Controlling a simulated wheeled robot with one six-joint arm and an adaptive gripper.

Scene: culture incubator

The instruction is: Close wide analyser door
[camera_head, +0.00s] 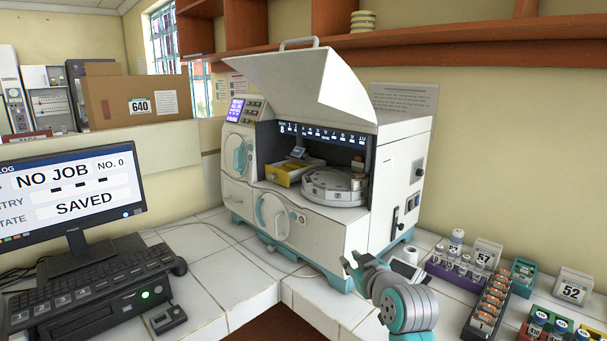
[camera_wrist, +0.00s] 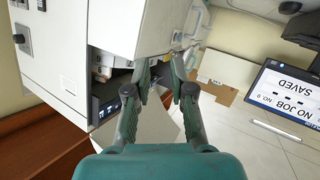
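The wide analyser (camera_head: 290,215) is a white bench machine against the wall. Its wide door (camera_head: 290,85) is a white panel, raised and tilted up at the top, leaving the front bay open. Inside the bay are a round grey carousel (camera_head: 335,187) and a yellow tray (camera_head: 292,173). My gripper (camera_head: 355,262) is in front of the machine's lower right, apart from the door. In the wrist view my gripper (camera_wrist: 160,78) has its two fingers spread with nothing held between them. The analyser (camera_wrist: 125,25) appears rotated behind them, and part of the door (camera_wrist: 160,128) shows between the fingers.
Vial racks (camera_head: 490,300) and numbered boxes stand on the bench at right. A monitor (camera_head: 75,195) and keyboard (camera_head: 90,290) are at left. A wooden shelf (camera_head: 460,38) runs above the machine. White tiled bench (camera_head: 245,285) is clear at front left of it.

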